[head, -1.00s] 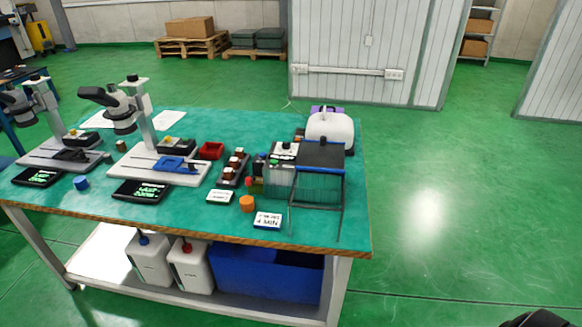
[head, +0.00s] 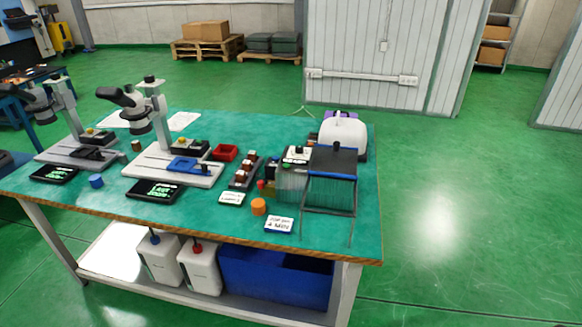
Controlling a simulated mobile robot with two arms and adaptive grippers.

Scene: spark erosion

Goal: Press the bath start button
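The bath looks to be the clear-sided tank (head: 291,182) at the right part of the green-topped table, with a dark control top (head: 297,155) bearing small light and green marks. Beside it stands a dark-topped rack (head: 333,160) with a blue front bar and thin legs. A small red knob-like part (head: 261,185) shows at the tank's left front. Which of these is the bath start button is too small to tell. Neither of my grippers shows in the head view.
Jugs (head: 158,258) and a blue bin (head: 275,278) sit below. The floor at right is clear.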

